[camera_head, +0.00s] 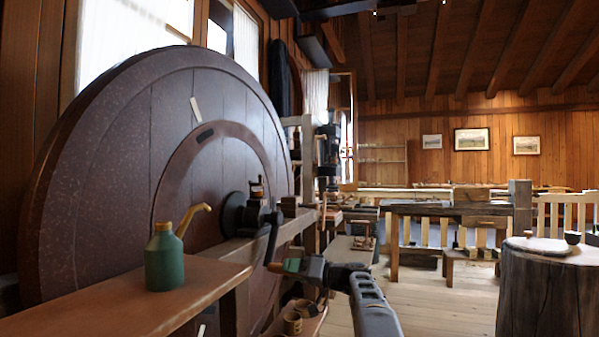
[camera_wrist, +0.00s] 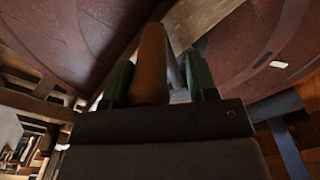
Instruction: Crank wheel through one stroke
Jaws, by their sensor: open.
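The large dark wheel (camera_head: 110,160) stands upright at the left in the head view, with a pale mark near its inner ring. Its surface also fills the top of the wrist view (camera_wrist: 245,40). A dark crank arm (camera_head: 271,238) hangs down from the hub. My gripper (camera_head: 291,266) is at the crank's lower end. In the wrist view, a brown wooden crank handle (camera_wrist: 152,60) lies between the two green fingers of my gripper (camera_wrist: 158,80). The fingers are open on either side of it. Whether either one touches it is unclear.
A green oil can (camera_head: 164,258) with a yellow spout stands on a wooden shelf (camera_head: 130,300) left of my arm. A wooden beam (camera_head: 240,247) runs beside the wheel. A tree-stump table (camera_head: 545,290) stands at the right. The floor between is fairly clear.

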